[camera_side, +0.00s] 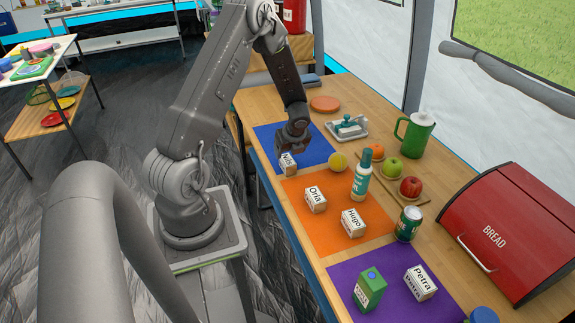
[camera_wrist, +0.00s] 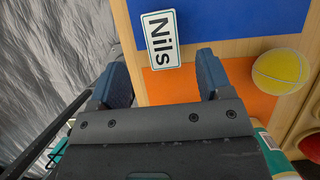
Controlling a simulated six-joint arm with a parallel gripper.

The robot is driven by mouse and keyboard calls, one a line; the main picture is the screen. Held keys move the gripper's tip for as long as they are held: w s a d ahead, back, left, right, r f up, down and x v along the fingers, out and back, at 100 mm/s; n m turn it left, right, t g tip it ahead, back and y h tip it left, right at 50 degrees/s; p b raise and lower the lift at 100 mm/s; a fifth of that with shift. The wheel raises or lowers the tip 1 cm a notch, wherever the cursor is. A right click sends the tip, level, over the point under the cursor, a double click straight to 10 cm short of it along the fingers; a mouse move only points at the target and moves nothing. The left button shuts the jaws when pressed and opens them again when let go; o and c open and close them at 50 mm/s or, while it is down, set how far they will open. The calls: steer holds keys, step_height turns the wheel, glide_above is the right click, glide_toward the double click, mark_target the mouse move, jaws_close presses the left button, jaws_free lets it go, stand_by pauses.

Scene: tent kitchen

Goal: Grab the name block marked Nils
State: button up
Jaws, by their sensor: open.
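The Nils block (camera_side: 288,164) is a small white block at the near edge of the blue mat (camera_side: 314,154). In the wrist view the Nils block (camera_wrist: 161,40) shows its label face, ahead of the gap between my fingers. My gripper (camera_side: 291,146) is open and hangs just above and behind the block in the side view. In the wrist view the two dark blue fingertips of my gripper (camera_wrist: 161,72) stand apart with nothing between them. I cannot tell the exact height gap to the block.
A yellow ball (camera_side: 338,161) lies close to the right. Blocks marked Orla (camera_side: 316,199) and Hugo (camera_side: 353,222) sit on the orange mat (camera_side: 328,247). The Petra block (camera_side: 420,283) and a green carton (camera_side: 370,290) are on the purple mat. A bottle (camera_side: 361,180) stands nearby.

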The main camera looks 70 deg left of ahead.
mark_target(288, 160)
steer(key=shift+d+x, duration=0.15)
steer(key=shift+x, duration=1.55)
steer(key=shift+d+x, duration=0.15)
steer(key=shift+x, duration=1.55)
steer(key=shift+w+f, duration=0.1)
steer(key=shift+c, duration=0.3)
steer(key=c, duration=1)
steer(key=shift+o, duration=0.2)
